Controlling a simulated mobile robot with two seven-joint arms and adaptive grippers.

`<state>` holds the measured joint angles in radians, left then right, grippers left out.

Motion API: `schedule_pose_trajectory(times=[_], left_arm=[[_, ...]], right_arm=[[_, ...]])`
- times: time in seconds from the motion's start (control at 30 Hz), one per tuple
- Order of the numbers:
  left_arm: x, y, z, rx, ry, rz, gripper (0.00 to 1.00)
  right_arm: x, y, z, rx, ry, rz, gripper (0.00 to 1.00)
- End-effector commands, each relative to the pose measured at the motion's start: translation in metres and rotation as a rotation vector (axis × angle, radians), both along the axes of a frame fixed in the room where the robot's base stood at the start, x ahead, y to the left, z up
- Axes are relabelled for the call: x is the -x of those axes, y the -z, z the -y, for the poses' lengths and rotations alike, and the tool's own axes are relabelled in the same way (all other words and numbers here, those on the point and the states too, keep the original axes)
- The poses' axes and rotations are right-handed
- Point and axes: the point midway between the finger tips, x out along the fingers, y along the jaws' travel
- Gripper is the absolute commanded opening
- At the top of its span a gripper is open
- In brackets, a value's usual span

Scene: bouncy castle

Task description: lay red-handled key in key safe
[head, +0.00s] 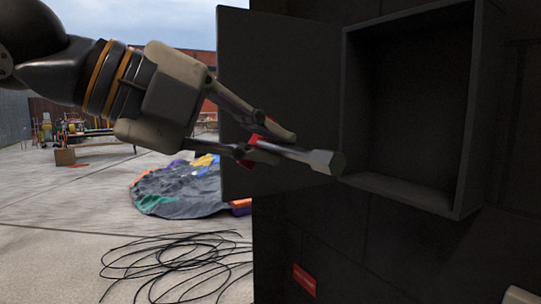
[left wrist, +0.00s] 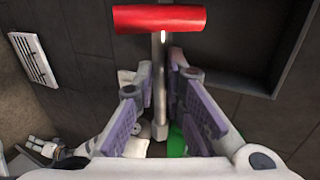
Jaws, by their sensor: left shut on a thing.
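The key safe (head: 464,150) is an open dark box on the dark wall at the right of the head view. Its door (head: 275,60) is swung open to the left, and its inside looks empty. My left gripper (head: 281,147) is shut on the red-handled key (head: 318,160). The key's grey shaft points right in the head view, its end by the lower left edge of the safe opening. In the left wrist view the red handle (left wrist: 160,19) lies crosswise at the top, with the shaft running down between the fingers.
A red label (head: 304,280) is on the wall below the safe. Black cable (head: 180,265) lies coiled on the pale floor at lower left. A deflated colourful castle (head: 175,190) lies behind it. The open door stands close behind my left gripper.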

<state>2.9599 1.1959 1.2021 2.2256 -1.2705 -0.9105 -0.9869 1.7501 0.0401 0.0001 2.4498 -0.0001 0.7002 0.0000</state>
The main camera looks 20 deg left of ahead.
Motion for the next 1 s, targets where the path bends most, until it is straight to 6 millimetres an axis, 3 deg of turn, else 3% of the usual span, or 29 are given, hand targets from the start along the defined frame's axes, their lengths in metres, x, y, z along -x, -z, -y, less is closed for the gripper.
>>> schedule_pose_trajectory(times=[0.17, 1.0], left_arm=[[-0.006, -0.001, 0.004, 0.001, 0.000, 0.003, 0.00], [-0.076, -0.001, 0.055, -0.001, 0.000, 0.001, 0.00]], right_arm=[[0.001, 0.000, 0.000, 0.000, 0.000, -0.002, 0.40], [0.000, 0.000, 0.000, 0.000, 0.000, -0.002, 0.40]])
